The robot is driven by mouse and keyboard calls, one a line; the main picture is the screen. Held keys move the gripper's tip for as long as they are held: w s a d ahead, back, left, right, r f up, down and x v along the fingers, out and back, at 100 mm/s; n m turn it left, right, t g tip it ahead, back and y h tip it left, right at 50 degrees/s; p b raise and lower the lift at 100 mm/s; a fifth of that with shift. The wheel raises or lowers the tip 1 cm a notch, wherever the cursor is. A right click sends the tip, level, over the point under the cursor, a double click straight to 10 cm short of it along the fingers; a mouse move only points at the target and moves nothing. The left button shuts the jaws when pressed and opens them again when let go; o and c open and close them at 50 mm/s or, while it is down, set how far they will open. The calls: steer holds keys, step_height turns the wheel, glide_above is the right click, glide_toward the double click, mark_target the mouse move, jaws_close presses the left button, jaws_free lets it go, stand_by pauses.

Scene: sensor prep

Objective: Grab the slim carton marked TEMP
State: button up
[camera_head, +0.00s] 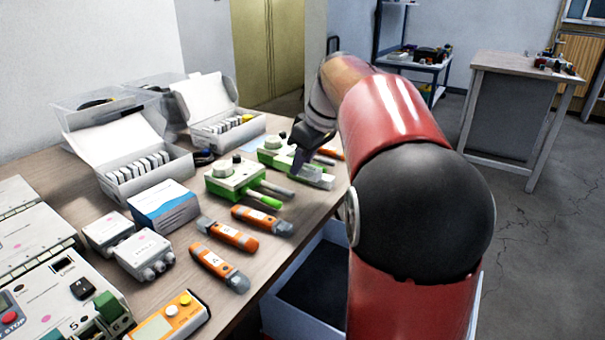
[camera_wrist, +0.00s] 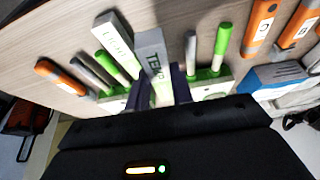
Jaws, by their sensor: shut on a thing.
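The slim grey carton marked TEMP (camera_wrist: 152,55) lies between the two dark fingers of my gripper (camera_wrist: 160,92) in the wrist view. The fingers are shut on its sides near one end. A second slim, pale carton (camera_wrist: 117,42) with different lettering lies close beside it on the left. In the head view my gripper (camera_head: 299,158) is low over the table's right edge, partly hidden by my arm. A pale slim carton (camera_head: 318,178) shows just by its fingertips; I cannot tell there which of the two it is.
Green-based devices with probes (camera_head: 232,178) stand close to the gripper, and orange testers (camera_head: 230,235) lie nearer. Open white boxes (camera_head: 135,165) and a blue-white box (camera_head: 163,206) stand at the left. A bin (camera_head: 310,285) sits below the table (camera_head: 275,262) edge.

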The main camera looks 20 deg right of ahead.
step_height(320, 180, up, 16)
steer(key=p, duration=0.1)
steer(key=shift+f, duration=0.2)
